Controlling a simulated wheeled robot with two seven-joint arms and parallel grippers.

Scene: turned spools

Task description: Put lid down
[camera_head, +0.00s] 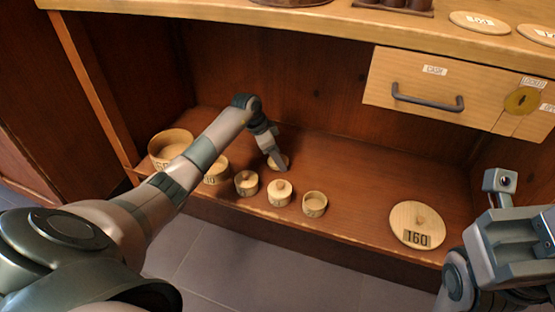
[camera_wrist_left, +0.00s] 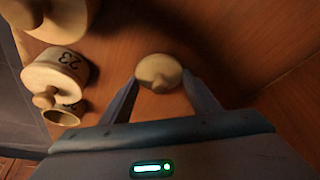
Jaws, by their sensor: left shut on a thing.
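My left gripper (camera_head: 278,162) reaches in over the lower shelf, behind the row of small round wooden jars. It is shut on a small round wooden lid (camera_wrist_left: 158,72), which sits between the fingertips in the left wrist view. The lid is low over the shelf board; I cannot tell if it touches. In the head view the fingers partly cover it. My right gripper (camera_head: 510,245) is at the right edge, away from the jars; its fingertips cannot be made out.
An open jar (camera_head: 314,204) and a lidded jar (camera_head: 279,193) stand in the front row; more jars, including a large one (camera_head: 168,146), stand left. A large lid marked 160 (camera_head: 408,219) lies on the shelf's right. A drawer (camera_head: 440,92) hangs above. Shelf board between is clear.

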